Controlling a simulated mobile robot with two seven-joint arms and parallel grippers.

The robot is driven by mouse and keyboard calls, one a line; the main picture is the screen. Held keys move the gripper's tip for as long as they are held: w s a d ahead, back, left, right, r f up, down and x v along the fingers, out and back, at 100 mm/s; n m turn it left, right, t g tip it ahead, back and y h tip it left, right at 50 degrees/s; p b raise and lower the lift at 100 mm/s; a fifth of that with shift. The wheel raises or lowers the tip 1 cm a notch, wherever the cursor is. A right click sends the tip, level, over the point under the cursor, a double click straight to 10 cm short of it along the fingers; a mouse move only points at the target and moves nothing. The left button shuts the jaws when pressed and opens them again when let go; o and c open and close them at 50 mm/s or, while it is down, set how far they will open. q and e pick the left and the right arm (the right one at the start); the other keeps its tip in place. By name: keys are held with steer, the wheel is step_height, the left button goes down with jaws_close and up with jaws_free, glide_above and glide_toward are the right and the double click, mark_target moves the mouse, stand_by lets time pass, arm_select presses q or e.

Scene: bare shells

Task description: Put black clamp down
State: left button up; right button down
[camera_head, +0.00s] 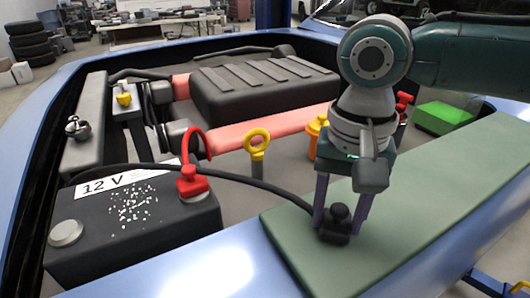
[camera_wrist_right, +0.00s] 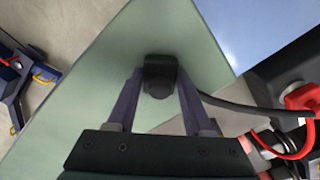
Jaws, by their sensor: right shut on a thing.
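The black clamp (camera_head: 337,225) is at the green mat (camera_head: 420,190) on the car's front edge, at the mat's near left part. My right gripper (camera_head: 338,230) comes down from above and is shut on the clamp. In the right wrist view the clamp (camera_wrist_right: 160,75) sits between the two purple fingertips (camera_wrist_right: 160,80), over the mat (camera_wrist_right: 100,75). Its black cable runs left across the battery (camera_head: 150,225). I cannot tell whether the clamp's base touches the mat. My left gripper is not in view.
A red clamp (camera_head: 192,183) sits on the 12 V battery's right side; a bare round terminal (camera_head: 66,233) is at its left. A yellow dipstick ring (camera_head: 257,142), orange cap (camera_head: 316,128) and green box (camera_head: 440,117) stand behind. The mat right of my gripper is clear.

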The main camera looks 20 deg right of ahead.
mark_target(339, 208)
steer(key=shift+f, duration=0.15)
steer(key=shift+c, duration=1.5)
jaws_free()
step_height(339, 208, up, 12)
steer(key=p, duration=0.2)
steer(key=s+a+f+n+y, duration=0.1)
steer(key=s+a+f+n, duration=0.1)
steer(key=a, duration=0.1)
steer(key=s+a+f+n+t+y, duration=0.1)
steer(key=s+a+f+n, duration=0.2)
steer(key=a, duration=0.1)
steer(key=s+a+f+n+t+y, duration=0.1)
steer(key=s+a+f+n, duration=0.1)
steer(key=s+a+n, duration=0.1)
steer(key=shift+s+a+f, duration=0.1)
steer(key=shift+a+f, duration=0.25)
steer(key=s+d+f+n+t+h, duration=0.1)
steer(key=s+d+n+h, duration=0.1)
steer(key=s+d, duration=0.5)
steer(key=shift+s+d+f+t+h, duration=0.15)
steer(key=shift+s+d+t+h, duration=0.15)
steer(key=shift+s+h, duration=0.1)
